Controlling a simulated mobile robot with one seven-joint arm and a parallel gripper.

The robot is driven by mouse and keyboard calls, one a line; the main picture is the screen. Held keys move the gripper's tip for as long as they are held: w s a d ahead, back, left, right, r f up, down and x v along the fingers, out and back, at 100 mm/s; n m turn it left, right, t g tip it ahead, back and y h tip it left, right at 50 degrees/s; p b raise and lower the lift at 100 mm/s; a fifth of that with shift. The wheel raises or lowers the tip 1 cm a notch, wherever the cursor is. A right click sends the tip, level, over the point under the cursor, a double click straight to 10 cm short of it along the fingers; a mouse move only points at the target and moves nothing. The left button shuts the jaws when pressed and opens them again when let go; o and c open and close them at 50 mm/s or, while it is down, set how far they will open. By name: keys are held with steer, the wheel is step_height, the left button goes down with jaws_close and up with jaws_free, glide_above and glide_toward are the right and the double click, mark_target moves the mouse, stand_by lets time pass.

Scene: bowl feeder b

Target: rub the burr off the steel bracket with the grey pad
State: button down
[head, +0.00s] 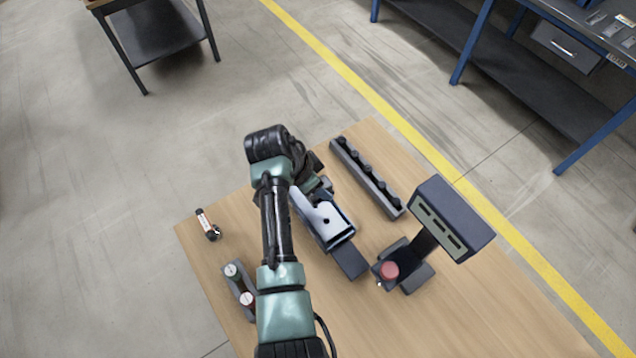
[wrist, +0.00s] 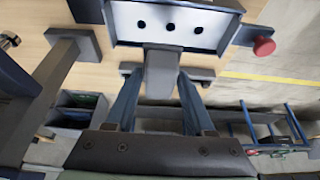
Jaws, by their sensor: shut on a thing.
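The steel bracket (head: 322,216) is a pale plate held in a dark fixture near the middle of the table. In the wrist view the bracket (wrist: 185,38) shows as a bright plate with a row of three dark holes. My gripper (wrist: 160,82) is shut on the grey pad (wrist: 164,68), a block between its two fingers. The pad's far end reaches the near edge of the bracket in the picture; I cannot tell whether they touch. In the head view my arm hides most of the gripper and the pad. The burr is too small to make out.
A dark rail with several knobs (head: 368,178) lies right of the bracket. A grey stand with a slotted head (head: 450,218) and a red button (head: 389,270) is at front right. A small bottle (head: 207,225) and a two-part holder (head: 240,289) are on the left.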

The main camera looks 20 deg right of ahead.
steer(key=shift+r+p, duration=2)
steer(key=shift+r, duration=0.7)
steer(key=shift+f, duration=0.15)
steer(key=s+a+f+n+t+y+b, duration=0.3)
steer(key=s+a+f+n+y+b, duration=0.1)
steer(key=s+a+f+n+b, duration=0.6)
step_height(320, 180, down, 4)
steer(key=s+n+b, duration=0.2)
steer(key=n+b, duration=0.2)
steer(key=b, duration=0.1)
steer(key=shift+s+r, duration=0.2)
steer(key=shift+s, duration=0.2)
steer(key=shift+s, duration=0.1)
